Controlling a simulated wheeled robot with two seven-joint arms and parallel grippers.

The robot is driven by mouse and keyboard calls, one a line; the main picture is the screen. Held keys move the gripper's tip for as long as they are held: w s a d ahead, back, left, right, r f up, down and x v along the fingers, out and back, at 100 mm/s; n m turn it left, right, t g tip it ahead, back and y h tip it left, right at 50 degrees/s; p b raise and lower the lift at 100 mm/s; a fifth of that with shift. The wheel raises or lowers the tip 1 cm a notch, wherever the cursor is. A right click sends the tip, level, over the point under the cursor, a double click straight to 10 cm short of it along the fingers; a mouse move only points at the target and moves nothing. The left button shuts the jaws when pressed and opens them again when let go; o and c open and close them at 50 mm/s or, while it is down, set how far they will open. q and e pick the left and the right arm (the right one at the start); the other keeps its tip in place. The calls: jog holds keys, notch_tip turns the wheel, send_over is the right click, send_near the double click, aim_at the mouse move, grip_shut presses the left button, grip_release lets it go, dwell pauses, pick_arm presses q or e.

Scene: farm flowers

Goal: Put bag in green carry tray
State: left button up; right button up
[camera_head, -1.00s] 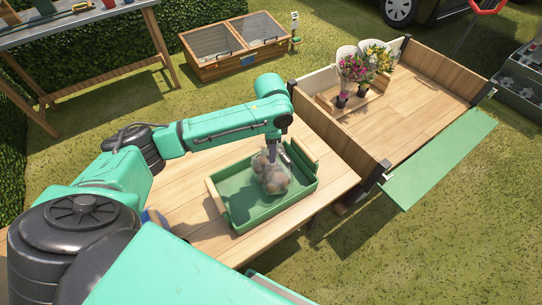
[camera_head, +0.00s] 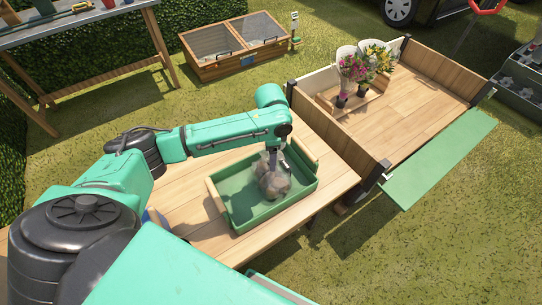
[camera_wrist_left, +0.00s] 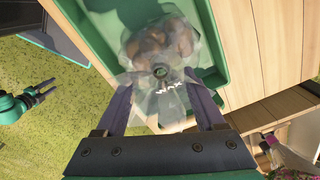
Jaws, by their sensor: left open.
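The bag (camera_head: 273,183) is clear plastic with brown round things inside. It sits in the green carry tray (camera_head: 240,212), toward the tray's right side, on the wooden table. The left wrist view shows the bag (camera_wrist_left: 160,45) with its gathered top facing the camera, and the tray's green wall (camera_wrist_left: 206,50) beside it. My left gripper (camera_head: 277,160) is over the tray at the top of the bag. In the wrist view the left gripper's fingers (camera_wrist_left: 164,98) are spread apart, one on each side of the bag's neck. My right gripper is not in the head view.
A wooden cart (camera_head: 420,85) with flower bouquets (camera_head: 362,67) stands at the back right, its near wall (camera_head: 335,130) close to the tray. A wooden cold frame (camera_head: 235,50) lies on the grass behind. Bare table (camera_head: 180,205) is left of the tray.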

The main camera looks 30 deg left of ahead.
pick_arm(q)
notch_tip(320, 180, up, 12)
jog(key=shift+f, duration=0.2)
dwell(0.4)
